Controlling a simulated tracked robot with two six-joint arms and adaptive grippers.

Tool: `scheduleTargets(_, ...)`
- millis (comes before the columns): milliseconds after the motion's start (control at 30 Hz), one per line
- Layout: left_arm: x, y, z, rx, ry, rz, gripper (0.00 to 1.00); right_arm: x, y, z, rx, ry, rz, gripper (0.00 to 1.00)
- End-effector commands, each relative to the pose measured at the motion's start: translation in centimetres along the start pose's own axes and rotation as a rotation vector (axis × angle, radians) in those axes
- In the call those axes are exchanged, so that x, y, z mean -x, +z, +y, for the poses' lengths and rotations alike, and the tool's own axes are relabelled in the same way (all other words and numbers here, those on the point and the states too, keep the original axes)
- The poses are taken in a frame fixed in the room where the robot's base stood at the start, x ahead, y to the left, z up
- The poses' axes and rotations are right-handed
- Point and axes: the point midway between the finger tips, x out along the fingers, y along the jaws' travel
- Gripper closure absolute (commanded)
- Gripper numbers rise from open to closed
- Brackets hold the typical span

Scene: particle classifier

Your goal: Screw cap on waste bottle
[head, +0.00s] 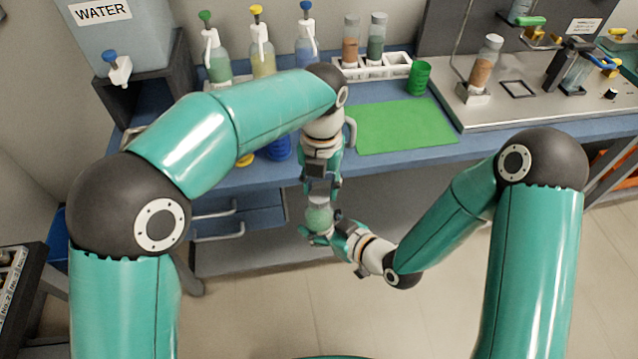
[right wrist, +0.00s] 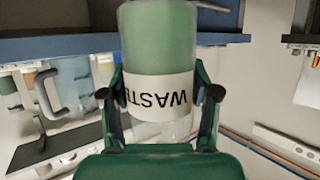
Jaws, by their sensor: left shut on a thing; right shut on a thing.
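The waste bottle (head: 319,217) is held in the air in front of the bench edge. It has green contents and a clear part. In the right wrist view, its white label (right wrist: 160,95) reads WASTE upside down. My right gripper (head: 325,231) is shut on the bottle, its fingers on both sides around the label. My left gripper (head: 321,187) points down at the bottle's upper end and is shut. The cap between its fingers is too small and too covered to make out, and I cannot tell how it sits on the neck.
The blue bench (head: 390,163) lies behind, with a green mat (head: 405,126), a green cup (head: 419,78) and a white rack (head: 345,75) of vials. Spray bottles (head: 262,52) and a water tank (head: 125,35) stand at the back left. The floor below is free.

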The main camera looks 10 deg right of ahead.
Motion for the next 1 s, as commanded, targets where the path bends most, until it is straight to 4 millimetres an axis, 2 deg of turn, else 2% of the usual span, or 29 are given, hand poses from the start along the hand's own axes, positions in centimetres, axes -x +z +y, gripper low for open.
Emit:
scheduleTargets(233, 0.1, 0.1, 0.2, -0.005, 0.003, -0.005, 0.72, 0.1, 0.0, -0.1, 0.000, -0.001, -0.001, 1.00)
scheduleTargets(267, 0.1, 0.1, 0.2, -0.005, 0.003, -0.005, 0.58, 0.1, 0.0, -0.1, 0.000, -0.001, -0.001, 1.00)
scheduleTargets(400, 0.1, 0.1, 0.1, -0.004, 0.002, -0.004, 0.34, 0.0, 0.0, 0.0, 0.000, -0.001, -0.001, 1.00)
scheduleTargets(767, 0.4, 0.1, 0.0, -0.003, 0.001, -0.002, 0.34, 0.0, 0.0, 0.0, 0.000, 0.000, 0.001, 1.00)
scheduleTargets(1000, 3.2, 0.1, 0.0, -0.003, 0.000, -0.004, 0.34, 0.0, -0.1, 0.0, 0.001, 0.000, 0.001, 1.00)
